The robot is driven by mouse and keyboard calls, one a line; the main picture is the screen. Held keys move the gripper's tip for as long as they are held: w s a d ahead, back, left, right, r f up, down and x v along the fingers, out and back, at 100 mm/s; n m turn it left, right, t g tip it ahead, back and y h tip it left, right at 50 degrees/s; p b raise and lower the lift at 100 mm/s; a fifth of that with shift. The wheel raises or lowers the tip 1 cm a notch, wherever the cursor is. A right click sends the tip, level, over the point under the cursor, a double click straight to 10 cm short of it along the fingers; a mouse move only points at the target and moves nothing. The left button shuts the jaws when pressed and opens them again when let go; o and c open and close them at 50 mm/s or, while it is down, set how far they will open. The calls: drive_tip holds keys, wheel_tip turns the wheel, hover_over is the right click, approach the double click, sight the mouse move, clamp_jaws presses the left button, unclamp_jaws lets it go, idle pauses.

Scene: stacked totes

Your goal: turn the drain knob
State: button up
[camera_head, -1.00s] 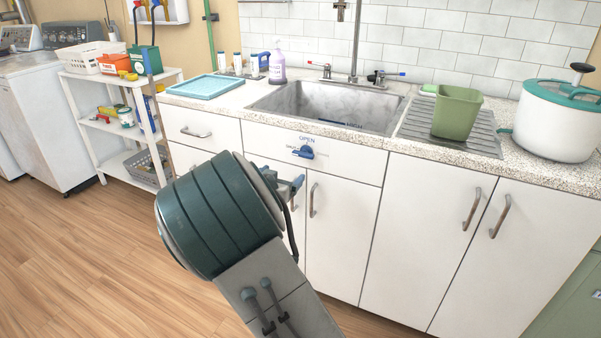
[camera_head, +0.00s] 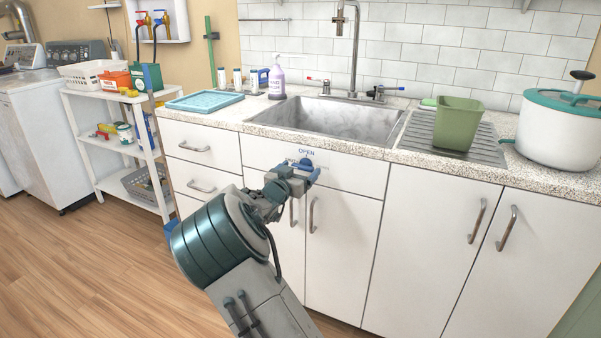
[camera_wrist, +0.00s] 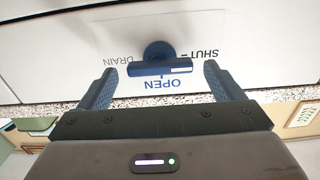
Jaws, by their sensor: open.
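The drain knob (camera_wrist: 160,68) is a dark blue handle on a round base, on the white panel below the sink. In the wrist view its bar lies level, with a white mark near its right end. The labels OPEN, DRAIN and SHUT are printed around it, upside down there. My gripper (camera_wrist: 160,85) is open, with one blue finger on each side of the knob's bar and a gap at both ends. In the head view my gripper (camera_head: 305,170) is in front of the panel and partly hides the knob (camera_head: 303,163).
The sink (camera_head: 335,120) is above the panel, set in a speckled counter (camera_head: 430,160). White cupboard doors with metal handles (camera_head: 312,215) are below. A green bin (camera_head: 457,123) and a white pot (camera_head: 560,130) stand on the right. The floor (camera_head: 80,270) at left is clear.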

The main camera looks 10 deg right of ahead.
drive_tip(key=shift+w+d, duration=0.35)
drive_tip(key=shift+w, duration=0.1)
drive_tip(key=c, duration=1)
